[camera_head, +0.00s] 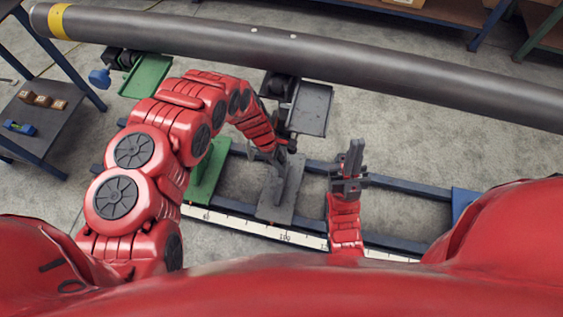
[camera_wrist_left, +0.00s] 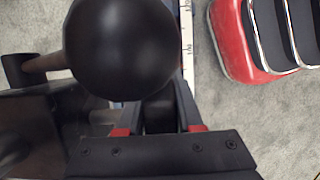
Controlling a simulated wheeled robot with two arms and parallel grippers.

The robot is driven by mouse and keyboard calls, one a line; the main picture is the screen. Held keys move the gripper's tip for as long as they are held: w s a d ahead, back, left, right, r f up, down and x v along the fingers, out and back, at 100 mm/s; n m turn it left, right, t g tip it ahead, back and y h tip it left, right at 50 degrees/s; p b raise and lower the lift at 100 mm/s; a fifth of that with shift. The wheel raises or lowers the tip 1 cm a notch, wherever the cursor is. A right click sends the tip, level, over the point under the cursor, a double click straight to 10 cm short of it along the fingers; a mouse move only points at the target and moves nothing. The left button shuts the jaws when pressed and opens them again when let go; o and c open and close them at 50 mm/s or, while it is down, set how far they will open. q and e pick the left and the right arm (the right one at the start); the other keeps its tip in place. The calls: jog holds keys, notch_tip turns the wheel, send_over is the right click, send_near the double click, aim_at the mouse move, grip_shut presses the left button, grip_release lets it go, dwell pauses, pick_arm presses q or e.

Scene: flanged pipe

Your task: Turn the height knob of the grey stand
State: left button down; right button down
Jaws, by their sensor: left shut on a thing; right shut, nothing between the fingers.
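The grey stand has its roller head and tray (camera_head: 312,108) under the pipe and its foot (camera_head: 281,190) on the blue rail frame. My left gripper (camera_head: 287,145) is at the stand's post, below the tray, and my own arm partly covers it. In the left wrist view, a round black knob (camera_wrist_left: 122,45) fills the space in front of the left fingers (camera_wrist_left: 158,105), which are shut on it; the contact itself is mostly hidden. My right gripper (camera_head: 351,160) is shut and empty, pointing up, to the right of the grey stand and apart from it.
A long grey pipe (camera_head: 300,52) with a yellow band crosses the top. A green stand (camera_head: 146,76) with a blue knob (camera_head: 100,77) stands left. A white scale strip (camera_head: 250,227) runs along the rail frame (camera_head: 400,184). A small table (camera_head: 40,135) is far left. Floor is clear right.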

pick_arm(q)
jog(key=shift+f, duration=0.1)
dwell(0.5)
jog(key=c, duration=0.6)
grip_release()
jog(key=shift+o, duration=0.2)
jog(key=p+v, duration=0.4)
jog(key=v, duration=0.2)
jog(key=shift+d+p, duration=0.1)
jog(key=shift+p, duration=0.2)
jog(key=s+p+v, duration=0.1)
jog(key=p+v, duration=0.3)
jog(key=v, duration=0.7)
jog(key=shift+w+d+r, duration=0.2)
jog(key=shift+w+r, duration=0.05)
jog(key=shift+w, duration=0.05)
